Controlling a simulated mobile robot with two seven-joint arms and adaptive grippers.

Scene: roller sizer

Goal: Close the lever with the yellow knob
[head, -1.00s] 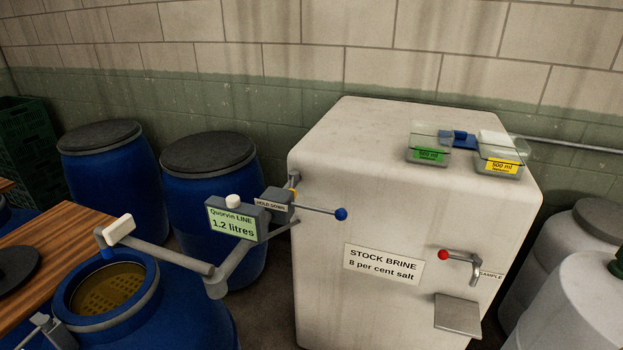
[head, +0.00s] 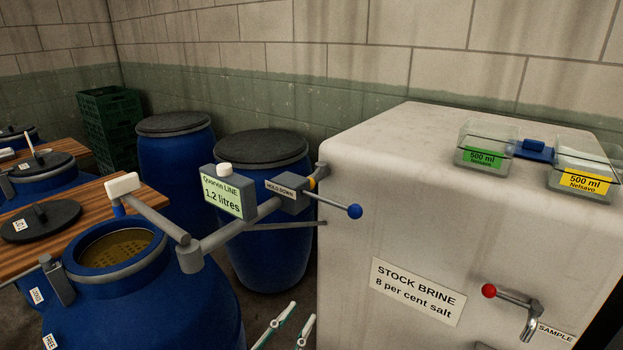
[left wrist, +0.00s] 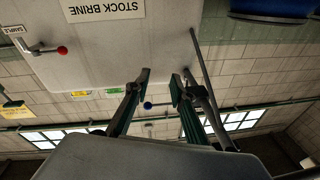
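I see no lever with a yellow knob. A lever with a blue knob (head: 354,211) sticks out from the grey HOLD-DOWN box (head: 288,196); a small yellow-orange patch (head: 312,184) sits behind that box. A lever with a red knob (head: 489,291) is on the SAMPLE tap (head: 529,315) of the white tank (head: 350,290). My left gripper (head: 303,310) is at the bottom of the head view, below the blue knob. In the left wrist view its fingers (left wrist: 159,78) are apart and empty, with the blue knob (left wrist: 148,105) seen beyond them. My right gripper is out of view.
A grey pipe arm (head: 235,232) runs from the tank's side over an open blue barrel (head: 150,310) at left. Closed blue barrels (head: 270,215) stand behind. Clear tubs with green (head: 484,159) and yellow labels (head: 584,183) lie on the tank top.

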